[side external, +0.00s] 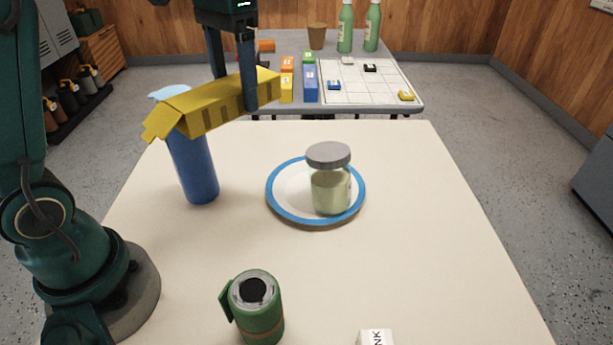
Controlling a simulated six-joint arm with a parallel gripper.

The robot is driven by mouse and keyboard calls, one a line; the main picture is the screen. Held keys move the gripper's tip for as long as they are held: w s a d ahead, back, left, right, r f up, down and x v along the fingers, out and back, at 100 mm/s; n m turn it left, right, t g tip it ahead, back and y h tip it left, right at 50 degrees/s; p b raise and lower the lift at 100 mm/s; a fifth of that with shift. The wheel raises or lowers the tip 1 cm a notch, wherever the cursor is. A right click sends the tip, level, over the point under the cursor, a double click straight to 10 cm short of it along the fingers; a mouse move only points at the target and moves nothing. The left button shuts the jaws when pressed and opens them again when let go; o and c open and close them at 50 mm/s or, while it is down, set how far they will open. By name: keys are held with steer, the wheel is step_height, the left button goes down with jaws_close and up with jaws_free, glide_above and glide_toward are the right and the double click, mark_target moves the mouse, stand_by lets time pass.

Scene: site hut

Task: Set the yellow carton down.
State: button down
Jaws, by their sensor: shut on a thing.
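The yellow carton (220,110) is held in the air above the table (420,240), at the upper left in the side external view. It looks like a long box lying on its side, with open flaps at its left end and dark marks along its side. My gripper (233,92) is shut on the carton near its right part, one finger in front and one behind. The carton's left end overlaps the top of a blue cylinder (194,170) in the picture; I cannot tell whether they touch.
A jar with a grey lid (329,180) stands on a blue-rimmed plate (277,205). A green canister (258,308) stands at the front, and part of a white box (376,337) shows at the bottom edge. The table's right side is clear. A second table behind holds bottles (345,28) and blocks.

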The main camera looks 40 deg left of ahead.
steer(key=shift+w+d+g, duration=0.1)
steer(key=shift+g, duration=0.4)
